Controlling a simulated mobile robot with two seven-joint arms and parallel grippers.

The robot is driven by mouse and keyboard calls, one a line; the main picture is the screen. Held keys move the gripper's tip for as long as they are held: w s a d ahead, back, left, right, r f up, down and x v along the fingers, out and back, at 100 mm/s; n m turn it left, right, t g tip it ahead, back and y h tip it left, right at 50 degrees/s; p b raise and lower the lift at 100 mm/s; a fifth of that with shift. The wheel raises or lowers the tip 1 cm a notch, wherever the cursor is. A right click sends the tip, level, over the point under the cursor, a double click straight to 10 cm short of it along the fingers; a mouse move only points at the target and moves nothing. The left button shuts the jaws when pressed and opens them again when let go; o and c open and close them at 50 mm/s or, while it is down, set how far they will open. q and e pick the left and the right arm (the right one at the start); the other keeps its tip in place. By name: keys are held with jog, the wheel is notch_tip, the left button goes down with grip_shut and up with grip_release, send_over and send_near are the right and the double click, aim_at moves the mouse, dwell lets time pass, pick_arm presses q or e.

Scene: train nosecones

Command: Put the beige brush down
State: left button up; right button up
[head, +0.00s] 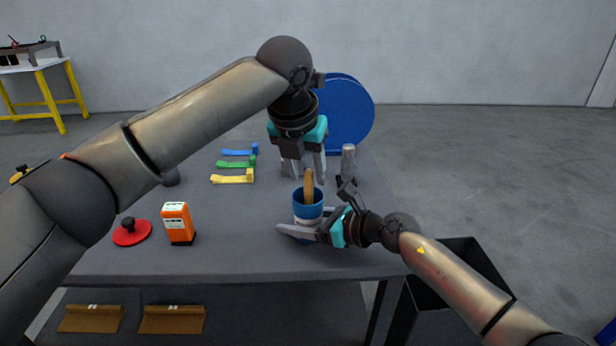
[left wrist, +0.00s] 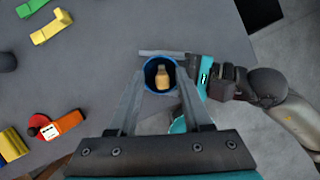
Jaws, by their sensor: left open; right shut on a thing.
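The beige brush (head: 309,184) stands nearly upright inside a blue cup (head: 307,211) with a pale lower part, its upper end sticking out of the rim. In the left wrist view the brush (left wrist: 162,78) shows inside the cup's blue rim (left wrist: 148,68), between my left fingers. My left gripper (head: 304,174) is open and points down just above and behind the cup; it does not grip the brush. My right gripper (head: 308,228) is shut on the cup from the right, near the table's front edge. The brush's lower end is hidden in the cup.
Blue, green and yellow clips (head: 236,164) lie at the back left of the grey table (head: 230,255). An orange box (head: 178,223) and a red disc (head: 131,233) stand front left. A grey cylinder (head: 348,162) and large blue disc (head: 350,112) are behind. A black bin (head: 462,262) is right.

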pick_arm(q)
jog(key=v, duration=1)
jog(key=shift+s+r, duration=0.1)
pick_arm(e)
jog(key=o, duration=1)
jog(key=shift+c, duration=0.2)
